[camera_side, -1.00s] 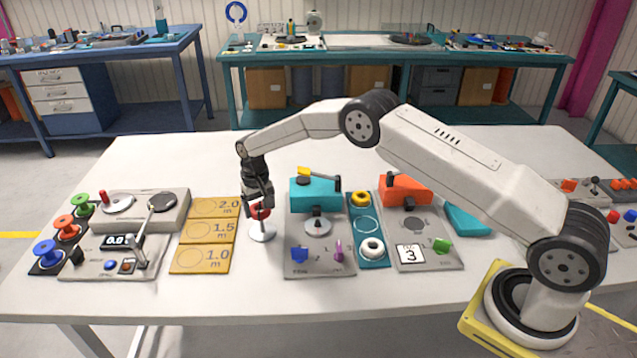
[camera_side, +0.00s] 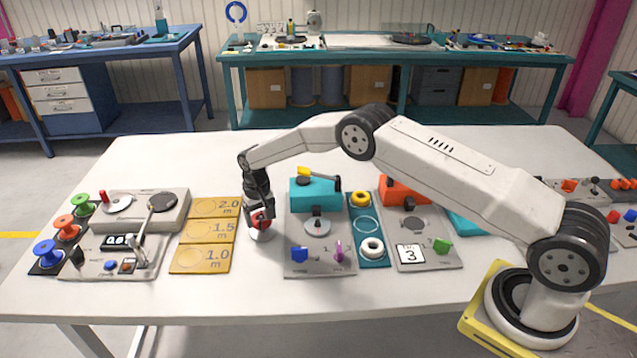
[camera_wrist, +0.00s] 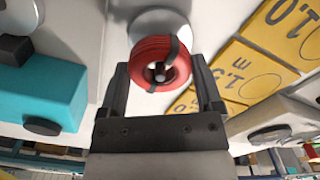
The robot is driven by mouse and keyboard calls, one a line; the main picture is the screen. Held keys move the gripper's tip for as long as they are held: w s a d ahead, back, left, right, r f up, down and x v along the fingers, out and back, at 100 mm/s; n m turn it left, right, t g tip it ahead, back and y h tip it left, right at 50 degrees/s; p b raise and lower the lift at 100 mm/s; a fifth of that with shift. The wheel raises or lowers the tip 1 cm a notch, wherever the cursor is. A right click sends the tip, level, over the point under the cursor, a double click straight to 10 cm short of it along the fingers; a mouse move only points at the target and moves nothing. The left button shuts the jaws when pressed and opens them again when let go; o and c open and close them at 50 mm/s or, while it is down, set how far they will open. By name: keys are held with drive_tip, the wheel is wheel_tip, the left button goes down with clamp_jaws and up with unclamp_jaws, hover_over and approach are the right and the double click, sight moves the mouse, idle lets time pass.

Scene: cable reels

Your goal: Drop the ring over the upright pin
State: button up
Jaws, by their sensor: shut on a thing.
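My gripper (camera_side: 260,216) points down over the table, left of the middle. It is shut on the ring, a red coil (camera_wrist: 158,48) with dark bands, one finger on each side. The upright pin (camera_wrist: 159,76) shows as a small pale tip inside the ring's hole in the wrist view. Its round white base (camera_side: 259,236) rests on the table just under the ring. The ring sits around the upper pin, close above the base; whether it touches the base I cannot tell. In the side view the fingers hide most of the ring and the pin.
Yellow length plates (camera_side: 206,232) lie just left of the pin. A grey panel with a teal block (camera_side: 315,194) stands close on the right. Further left are a control unit (camera_side: 117,255) and coloured reels (camera_side: 48,252). The table front is clear.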

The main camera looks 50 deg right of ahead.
drive_tip(key=shift+f, duration=1.15)
drive_tip(key=o, duration=1.2)
drive_tip(key=shift+f, duration=0.1)
drive_tip(key=shift+c, duration=0.2)
drive_tip(key=shift+r, duration=4)
